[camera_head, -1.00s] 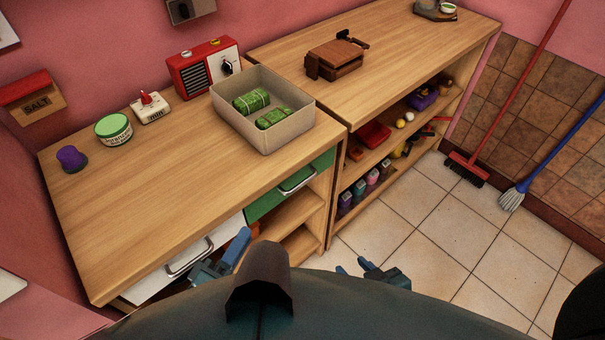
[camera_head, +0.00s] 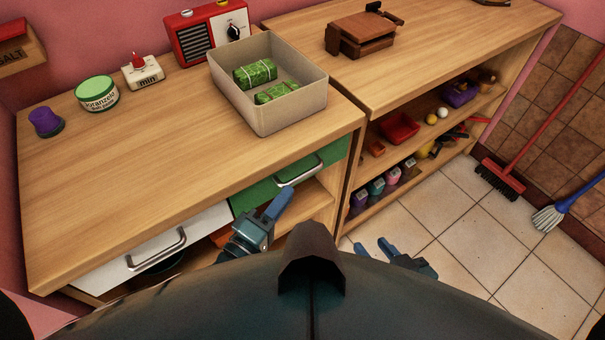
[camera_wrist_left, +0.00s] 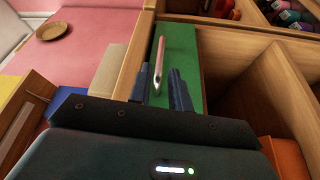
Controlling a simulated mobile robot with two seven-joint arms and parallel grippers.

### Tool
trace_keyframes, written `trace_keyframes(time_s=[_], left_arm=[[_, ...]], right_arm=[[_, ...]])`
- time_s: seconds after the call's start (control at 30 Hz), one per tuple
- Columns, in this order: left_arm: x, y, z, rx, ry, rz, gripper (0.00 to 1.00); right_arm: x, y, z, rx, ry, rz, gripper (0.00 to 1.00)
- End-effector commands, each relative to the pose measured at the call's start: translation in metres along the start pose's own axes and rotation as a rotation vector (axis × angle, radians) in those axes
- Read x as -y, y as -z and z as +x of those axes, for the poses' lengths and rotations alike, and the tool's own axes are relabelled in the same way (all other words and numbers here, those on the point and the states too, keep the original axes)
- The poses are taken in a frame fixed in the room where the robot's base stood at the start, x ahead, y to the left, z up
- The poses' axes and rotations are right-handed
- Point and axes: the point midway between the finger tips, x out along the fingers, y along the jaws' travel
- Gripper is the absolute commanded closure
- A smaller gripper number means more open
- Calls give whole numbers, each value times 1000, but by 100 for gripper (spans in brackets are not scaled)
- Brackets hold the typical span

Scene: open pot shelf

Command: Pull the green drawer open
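The green drawer (camera_head: 258,192) is flush under the right part of the left counter, and its pale bar handle (camera_head: 300,171) is at the right. My left gripper (camera_head: 280,197) is just in front of the drawer, slightly below and left of the handle. In the left wrist view the green front (camera_wrist_left: 185,50) fills the middle. The handle (camera_wrist_left: 159,62) lines up between the spread fingers of my left gripper (camera_wrist_left: 159,78); contact cannot be told. My right gripper (camera_head: 374,246) is open and empty above the floor tiles, away from the drawer.
A white drawer (camera_head: 150,253) with a metal handle is left of the green one. A grey box (camera_head: 298,117) with two green bundles stands on the counter above. Open shelves (camera_head: 315,205) lie below the green drawer.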

Motion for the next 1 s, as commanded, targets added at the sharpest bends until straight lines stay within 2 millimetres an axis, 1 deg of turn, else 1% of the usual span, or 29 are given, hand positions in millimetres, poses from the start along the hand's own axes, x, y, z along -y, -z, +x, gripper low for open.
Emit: trace_keyframes(time_s=[0.03,0.2,0.3,0.4,0.53,0.77,0.87,1.0], left_arm=[[-1,0,13,-2,-4,1,80],[0,0,44,-1,-1,-1,80],[0,0,58,-1,-1,-1,80],[0,0,66,0,0,-1,80],[1,0,72,0,1,1,80],[1,0,72,0,1,0,80],[1,0,72,0,1,0,87],[1,0,72,0,1,0,98]], right_arm=[[0,0,0,0,0,0,64],[0,-1,0,0,0,-1,64],[0,-1,1,-1,-1,-2,64],[0,-1,1,-2,-1,-3,64],[-1,-1,1,-4,-2,-3,64],[-1,0,0,-5,-2,-3,64],[-1,0,0,-5,-2,-3,64],[-1,0,0,-5,-2,-3,64]])
